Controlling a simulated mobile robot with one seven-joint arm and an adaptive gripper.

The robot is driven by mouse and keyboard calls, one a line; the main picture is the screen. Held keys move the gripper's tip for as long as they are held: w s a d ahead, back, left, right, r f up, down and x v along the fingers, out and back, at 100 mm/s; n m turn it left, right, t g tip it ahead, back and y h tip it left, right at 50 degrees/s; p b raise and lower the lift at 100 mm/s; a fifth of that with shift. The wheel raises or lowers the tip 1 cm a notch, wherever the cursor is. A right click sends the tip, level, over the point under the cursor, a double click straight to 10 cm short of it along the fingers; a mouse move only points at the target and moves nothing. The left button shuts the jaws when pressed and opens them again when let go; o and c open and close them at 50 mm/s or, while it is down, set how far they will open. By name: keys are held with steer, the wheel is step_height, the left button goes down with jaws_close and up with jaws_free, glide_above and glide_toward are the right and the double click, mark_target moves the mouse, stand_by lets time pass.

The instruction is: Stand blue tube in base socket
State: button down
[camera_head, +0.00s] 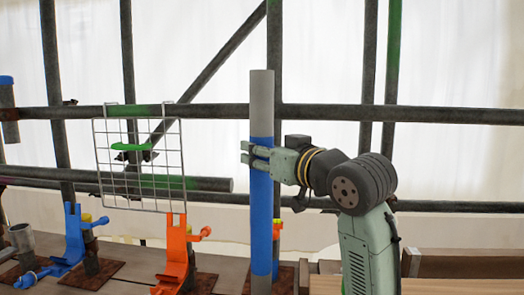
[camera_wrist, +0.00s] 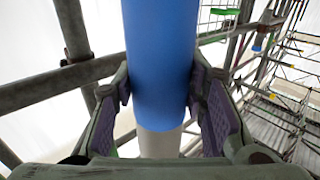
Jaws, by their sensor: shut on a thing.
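The blue tube (camera_head: 262,210) stands upright in the head view, with a blue middle and bare grey ends. My gripper (camera_head: 255,160) is shut around the upper part of the blue section from the right. In the wrist view the blue tube (camera_wrist: 158,65) runs between the two purple-padded fingers of my gripper (camera_wrist: 165,95). The tube's lower end reaches the bottom edge of the head view, in front of a brown base plate (camera_head: 284,281). A base socket cannot be made out there, and whether the tube is seated or above it cannot be told.
Orange (camera_head: 175,255) and blue (camera_head: 73,240) clamp-like parts stand on brown plates at left. A wire grid panel (camera_head: 140,165) hangs behind. Grey scaffold pipes (camera_head: 400,114) cross the back. Wooden planks (camera_head: 460,266) lie at lower right.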

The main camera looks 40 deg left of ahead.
mark_target(262, 172)
steer(key=shift+f+b, duration=1.25)
steer(key=shift+f, duration=0.65)
steer(key=c, duration=1.2)
jaws_free()
steer(key=shift+o, duration=1.4)
steer(key=shift+o, duration=0.6)
steer(key=shift+f, duration=0.2)
steer(key=o, duration=0.5)
steer(key=shift+r, duration=0.1)
